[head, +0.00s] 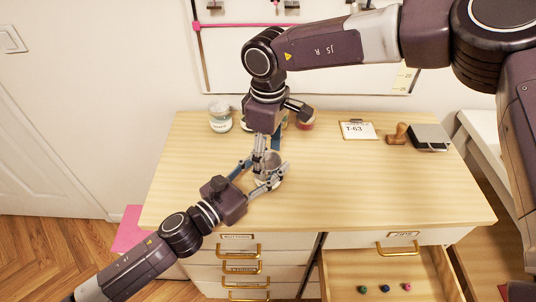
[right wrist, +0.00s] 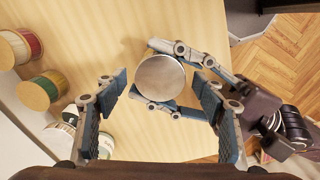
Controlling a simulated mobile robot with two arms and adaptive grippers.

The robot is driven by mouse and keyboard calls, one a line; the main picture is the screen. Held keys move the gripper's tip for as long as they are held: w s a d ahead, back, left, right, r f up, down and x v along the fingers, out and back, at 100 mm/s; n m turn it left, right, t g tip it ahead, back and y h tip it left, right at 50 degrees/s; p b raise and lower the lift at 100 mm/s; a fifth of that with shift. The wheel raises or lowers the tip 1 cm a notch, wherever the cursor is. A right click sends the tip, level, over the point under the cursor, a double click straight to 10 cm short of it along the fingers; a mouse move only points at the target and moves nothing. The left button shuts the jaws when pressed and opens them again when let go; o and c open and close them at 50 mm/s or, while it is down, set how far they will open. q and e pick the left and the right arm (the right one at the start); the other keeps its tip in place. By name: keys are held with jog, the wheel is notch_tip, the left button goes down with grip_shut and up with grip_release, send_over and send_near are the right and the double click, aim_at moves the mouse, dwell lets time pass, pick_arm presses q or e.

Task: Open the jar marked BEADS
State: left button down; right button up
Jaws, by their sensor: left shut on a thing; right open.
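A clear jar (head: 270,158) stands near the front middle of the table; in the right wrist view its round, silvery lid (right wrist: 160,77) is seen from above and is on. Its label cannot be read. My left gripper (head: 261,176) is shut around the jar's body from the front left; its fingers flank the jar in the right wrist view (right wrist: 170,80). My right gripper (head: 264,152) points down above the jar. Its blue-padded fingers are spread on both sides of the lid, apart from it.
Another labelled jar (head: 220,119) stands at the back left of the table. Thread spools (right wrist: 38,92) stand near it, partly behind my right arm. A clipboard (head: 357,130), a stamp (head: 397,134) and a dark box (head: 430,137) are at the back right. A drawer (head: 383,270) is open below.

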jog(key=shift+r, duration=0.1)
notch_tip(320, 180, up, 8)
jog(key=shift+f, duration=0.2)
jog(key=shift+c, duration=0.3)
jog(key=shift+f, duration=3.85)
jog(key=c, duration=1.2)
jog(key=o, duration=1.3)
jog(key=shift+c, duration=0.2)
